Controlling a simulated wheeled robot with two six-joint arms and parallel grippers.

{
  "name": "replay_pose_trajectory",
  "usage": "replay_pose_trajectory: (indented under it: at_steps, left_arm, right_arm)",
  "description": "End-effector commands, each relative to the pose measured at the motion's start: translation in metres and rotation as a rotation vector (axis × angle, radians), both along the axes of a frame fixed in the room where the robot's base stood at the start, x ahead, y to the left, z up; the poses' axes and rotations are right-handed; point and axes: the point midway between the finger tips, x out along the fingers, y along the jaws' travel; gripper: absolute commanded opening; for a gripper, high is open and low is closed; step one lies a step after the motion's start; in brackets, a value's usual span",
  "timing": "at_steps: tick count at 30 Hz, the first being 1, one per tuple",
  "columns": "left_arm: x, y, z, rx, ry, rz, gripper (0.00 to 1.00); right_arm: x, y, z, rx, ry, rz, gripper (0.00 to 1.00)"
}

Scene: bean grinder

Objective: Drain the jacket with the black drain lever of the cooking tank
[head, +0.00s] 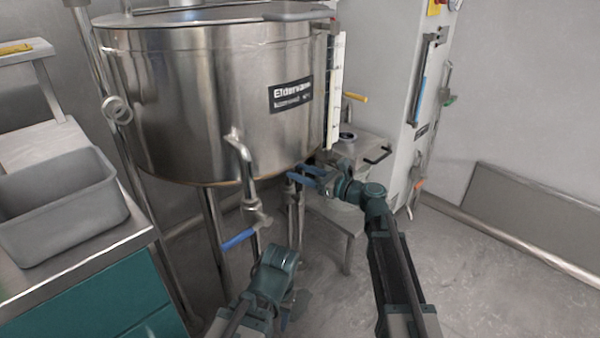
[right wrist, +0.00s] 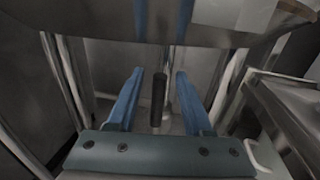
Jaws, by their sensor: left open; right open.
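The steel cooking tank (head: 200,100) stands on legs in the head view. A dark upright lever (right wrist: 158,98), which looks like the black drain lever, shows in the right wrist view below the tank's underside. My right gripper (head: 307,174) is open under the tank's right lower edge. In the right wrist view its blue fingers (right wrist: 160,74) stand either side of the lever, with gaps on both sides. In the head view the lever cannot be made out behind the gripper. My left gripper (head: 292,304) is low in front of the tank, its fingers barely visible.
A pipe (head: 243,160) and a blue-handled valve (head: 238,239) hang at the tank's front, left of my right gripper. A grey tub (head: 62,205) sits on a teal cabinet at left. A white cabinet (head: 395,100) stands at right. The floor at right is clear.

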Motion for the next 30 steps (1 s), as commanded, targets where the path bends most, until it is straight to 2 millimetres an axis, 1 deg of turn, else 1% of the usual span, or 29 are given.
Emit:
replay_pose_trajectory:
  at_steps: [10, 11, 12, 17, 18, 19, 30]
  left_arm:
    - [0.0, 0.0, 0.0, 0.0, 0.0, 0.0, 0.5]
    - [0.0, 0.0, 0.0, 0.0, 0.0, 0.0, 0.5]
    - [0.0, 0.0, 0.0, 0.0, 0.0, 0.0, 0.5]
    - [0.0, 0.0, 0.0, 0.0, 0.0, 0.0, 0.5]
    - [0.0, 0.0, 0.0, 0.0, 0.0, 0.0, 0.5]
    - [0.0, 0.0, 0.0, 0.0, 0.0, 0.0, 0.5]
    - [0.0, 0.0, 0.0, 0.0, 0.0, 0.0, 0.5]
  right_arm:
    - [0.0016, 0.0031, 0.0, 0.0, 0.0, 0.0, 0.51]
    - [0.0016, 0.0031, 0.0, 0.0, 0.0, 0.0, 0.47]
    - [0.0016, 0.0031, 0.0, 0.0, 0.0, 0.0, 0.4]
    - [0.0016, 0.003, 0.0, 0.0, 0.0, 0.0, 0.11]
    - [0.0016, 0.003, 0.0, 0.0, 0.0, 0.0, 0.04]
    - [0.0016, 0.0029, 0.0, 0.0, 0.0, 0.0, 0.0]
    - [0.0016, 0.0028, 0.0, 0.0, 0.0, 0.0, 0.0]
